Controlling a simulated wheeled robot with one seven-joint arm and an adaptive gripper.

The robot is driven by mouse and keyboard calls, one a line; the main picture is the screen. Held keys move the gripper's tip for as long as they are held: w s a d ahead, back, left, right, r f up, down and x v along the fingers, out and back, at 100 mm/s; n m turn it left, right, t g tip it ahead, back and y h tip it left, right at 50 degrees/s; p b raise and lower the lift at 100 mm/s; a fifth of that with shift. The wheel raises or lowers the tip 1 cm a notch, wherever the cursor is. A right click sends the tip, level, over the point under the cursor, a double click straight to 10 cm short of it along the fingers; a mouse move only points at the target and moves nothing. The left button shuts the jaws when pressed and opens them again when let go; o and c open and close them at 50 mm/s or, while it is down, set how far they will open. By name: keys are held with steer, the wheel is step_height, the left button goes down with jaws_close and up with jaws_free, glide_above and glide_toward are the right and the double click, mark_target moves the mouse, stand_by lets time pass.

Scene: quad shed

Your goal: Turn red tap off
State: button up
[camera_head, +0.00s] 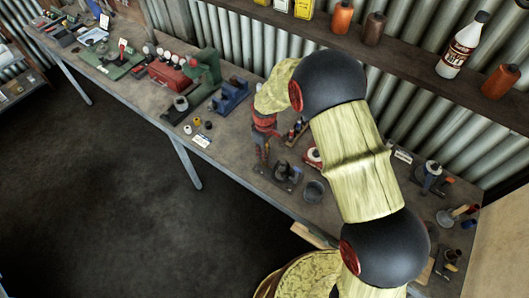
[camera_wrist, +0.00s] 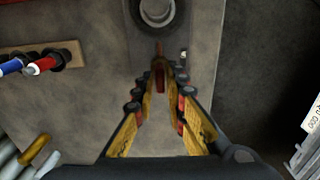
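In the wrist view, a slim red lever (camera_wrist: 160,76), which looks like the red tap's handle, points up the picture between my fingertips. A dark round fitting with a pale top (camera_wrist: 158,10) sits beyond it on a grey plate (camera_wrist: 205,30). My gripper (camera_wrist: 164,78) has yellow and red fingers, partly open on either side of the lever; I cannot tell whether either finger touches it. In the head view my gripper (camera_head: 263,155) points down over the bench beside a dark fitting on a base (camera_head: 285,174). The lever cannot be made out there.
A wooden rack with a blue and a red handle (camera_wrist: 42,64) lies left of my gripper. On the bench (camera_head: 235,160) stand a blue vice (camera_head: 230,96), a green machine (camera_head: 205,72) and a dark cup (camera_head: 314,191). A shelf with bottles (camera_head: 463,45) runs above the bench.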

jaws_close()
steer(key=shift+m, duration=0.4)
steer(key=m+b, duration=0.1)
steer(key=m, duration=0.2)
steer(key=shift+m, duration=0.3)
steer(key=m+b, duration=0.1)
steer(key=m, duration=0.3)
steer(key=shift+m, duration=0.3)
steer(key=m, duration=0.4)
steer(key=shift+m+b, duration=0.3)
steer(key=shift+b, duration=0.05)
steer(key=m, duration=0.4)
steer(key=shift+m, duration=0.3)
steer(key=shift+o, duration=2.3)
jaws_free()
